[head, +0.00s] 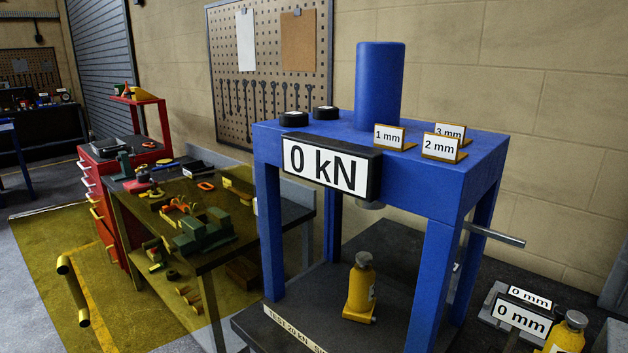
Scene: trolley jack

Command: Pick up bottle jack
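A yellow bottle jack (360,288) stands upright on the dark bed (290,310) of a blue press frame (440,190), between its legs. A second yellow bottle jack (566,335) is at the lower right, partly cut off by the frame's bottom edge, beside "0 mm" signs. Neither of my grippers shows in the head view.
The press carries a "0 kN" display (325,167) and a side bar (494,234). A cluttered workbench (205,262) and a red tool cabinet (110,185) stand to the left. A yellow bent tube (72,285) is at the lower left.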

